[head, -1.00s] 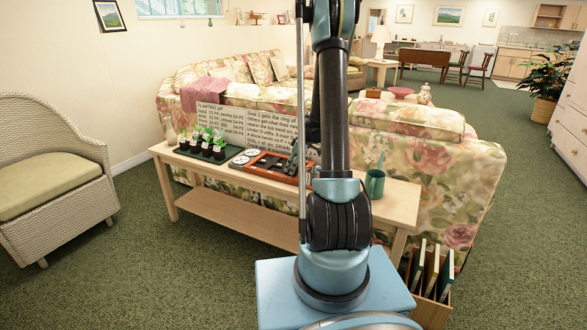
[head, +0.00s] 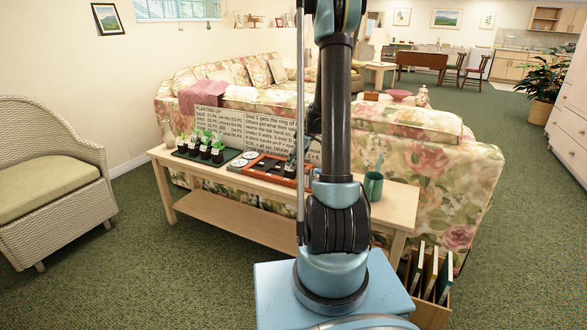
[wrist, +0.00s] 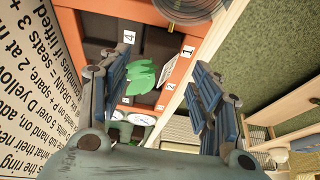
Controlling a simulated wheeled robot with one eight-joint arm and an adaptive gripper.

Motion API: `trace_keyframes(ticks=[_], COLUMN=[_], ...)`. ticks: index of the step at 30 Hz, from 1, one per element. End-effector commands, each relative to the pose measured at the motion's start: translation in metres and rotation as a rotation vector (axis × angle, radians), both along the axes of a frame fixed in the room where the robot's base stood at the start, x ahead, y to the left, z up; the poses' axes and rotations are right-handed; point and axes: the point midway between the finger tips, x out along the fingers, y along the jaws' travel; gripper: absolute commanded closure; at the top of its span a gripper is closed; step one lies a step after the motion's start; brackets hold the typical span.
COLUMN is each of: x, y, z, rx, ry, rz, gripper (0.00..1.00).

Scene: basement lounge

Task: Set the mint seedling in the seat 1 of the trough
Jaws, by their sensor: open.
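The orange-red trough (head: 262,176) lies on the wooden bench, partly hidden by my arm. In the wrist view the trough (wrist: 96,5) shows dark seats and white number labels, with 4 and 1 readable. A seedling with green leaves (wrist: 141,77) and a white tag (wrist: 168,69) is over the trough, close to label 1. I cannot read the tag, and its pot is hidden, so I cannot tell how it sits. My gripper (wrist: 163,92) is open, with blue-padded fingers on either side of the seedling and gaps visible. In the head view my arm mostly hides the gripper.
A dark tray (head: 178,153) with several potted seedlings stands left of the trough, with white round dials (head: 240,161) between. A text board (head: 225,124) stands behind. The bench's right end (head: 400,203) is clear.

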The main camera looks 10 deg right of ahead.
Motion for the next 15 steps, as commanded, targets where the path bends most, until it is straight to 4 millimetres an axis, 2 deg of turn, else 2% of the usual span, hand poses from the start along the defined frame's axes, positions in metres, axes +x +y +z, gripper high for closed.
trace_keyframes(ticks=[9,15], x=[-0.011,-0.014], y=[-0.014,-0.019], z=[0.042,0.057], rx=[0.0,0.0], ry=[0.0,0.0], rz=[-0.001,0.0], gripper=[0.42,0.42])
